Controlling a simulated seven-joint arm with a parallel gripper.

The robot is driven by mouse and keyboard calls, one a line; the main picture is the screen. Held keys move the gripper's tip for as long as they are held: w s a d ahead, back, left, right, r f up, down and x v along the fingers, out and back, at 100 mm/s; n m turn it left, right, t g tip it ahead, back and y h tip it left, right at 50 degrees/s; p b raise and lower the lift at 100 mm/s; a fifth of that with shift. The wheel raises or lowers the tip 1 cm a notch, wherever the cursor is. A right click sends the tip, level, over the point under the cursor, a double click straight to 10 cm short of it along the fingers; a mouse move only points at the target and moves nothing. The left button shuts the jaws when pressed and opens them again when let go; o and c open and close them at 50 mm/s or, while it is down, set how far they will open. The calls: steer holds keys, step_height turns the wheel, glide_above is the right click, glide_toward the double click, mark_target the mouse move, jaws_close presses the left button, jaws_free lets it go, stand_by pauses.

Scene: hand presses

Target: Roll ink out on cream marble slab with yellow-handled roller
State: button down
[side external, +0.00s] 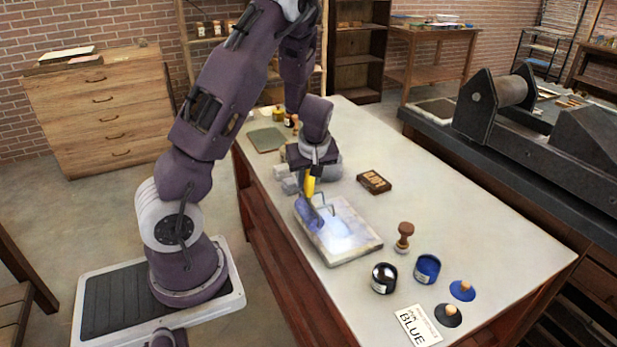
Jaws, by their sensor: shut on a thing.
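The cream marble slab (358,246) lies on the worktable near its left edge. A pale blue-white patch covers part of its top. The yellow-handled roller (310,186) stands with its handle up, and its blue-tinted roll (306,211) is over the slab's far left part. I cannot tell whether the roll touches the slab. My gripper (312,168) is above the slab, pointing down and shut on the yellow handle. The fingertips are small and partly hidden.
Right of the slab are a dark type block (374,181), a wooden-handled stamp (404,237), a dark ink jar (384,278) and a blue ink jar (427,268). Two knobbed lids (462,290) and a BLUE card (418,325) lie in front. The table's right middle is clear.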

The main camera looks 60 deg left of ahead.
steer(key=shift+w, duration=0.1)
steer(key=shift+w, duration=5.7)
steer(key=shift+s, duration=5.85)
steer(key=shift+r, duration=0.1)
steer(key=shift+r, duration=2)
steer(key=shift+w, duration=0.1)
